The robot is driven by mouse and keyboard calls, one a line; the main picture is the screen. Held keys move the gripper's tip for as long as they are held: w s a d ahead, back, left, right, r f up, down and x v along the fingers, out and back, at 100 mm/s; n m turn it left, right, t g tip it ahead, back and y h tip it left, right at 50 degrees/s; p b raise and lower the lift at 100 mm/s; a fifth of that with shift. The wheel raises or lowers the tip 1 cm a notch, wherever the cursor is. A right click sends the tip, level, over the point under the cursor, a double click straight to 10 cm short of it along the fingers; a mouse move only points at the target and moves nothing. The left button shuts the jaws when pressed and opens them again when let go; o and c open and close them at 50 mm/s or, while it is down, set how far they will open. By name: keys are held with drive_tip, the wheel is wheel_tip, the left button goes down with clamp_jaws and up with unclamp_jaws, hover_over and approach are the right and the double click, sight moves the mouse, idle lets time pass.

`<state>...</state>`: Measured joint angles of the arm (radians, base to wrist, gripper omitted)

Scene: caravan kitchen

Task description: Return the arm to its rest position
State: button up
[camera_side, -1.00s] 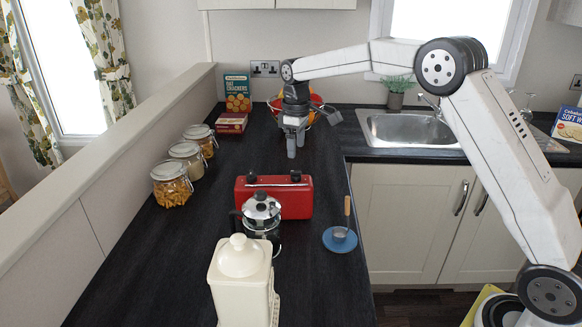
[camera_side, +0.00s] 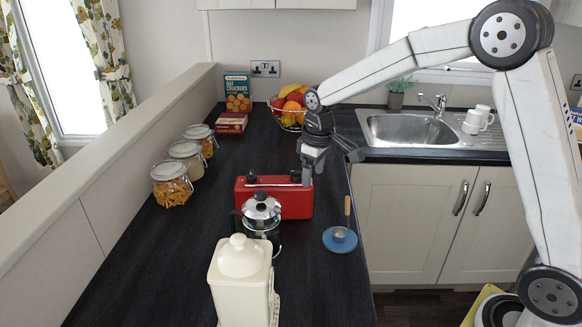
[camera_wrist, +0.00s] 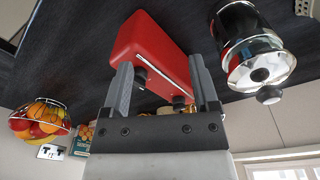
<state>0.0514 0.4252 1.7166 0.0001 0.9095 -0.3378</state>
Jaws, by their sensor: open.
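My gripper (camera_side: 308,172) hangs fingers-down over the dark worktop, at the right rear corner of a red toaster-like box (camera_side: 270,202). Its fingers are apart with nothing held between them. In the wrist view my gripper's two fingers (camera_wrist: 158,68) show spread, with the red box (camera_wrist: 150,45) beyond them. I cannot tell whether a finger touches the box. My arm reaches in from the right, its elbow raised high.
A glass-and-metal press (camera_side: 262,215) and cream canister (camera_side: 241,280) stand in front of the box. Jars (camera_side: 171,184) line the left. A fruit basket (camera_side: 290,112) and sink (camera_side: 410,130) are behind.

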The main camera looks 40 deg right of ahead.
drive_tip(key=s+a+f+m, duration=0.1)
drive_tip(key=s+f, duration=0.2)
drive_tip(key=s, duration=0.6)
drive_tip(key=s+a+f+m+t, duration=0.1)
drive_tip(key=s+f+m, duration=0.1)
drive_tip(key=s, duration=0.8)
drive_tip(key=shift+s+a+f+t, duration=0.25)
drive_tip(key=shift+f+t, duration=0.05)
drive_tip(key=shift+f, duration=0.5)
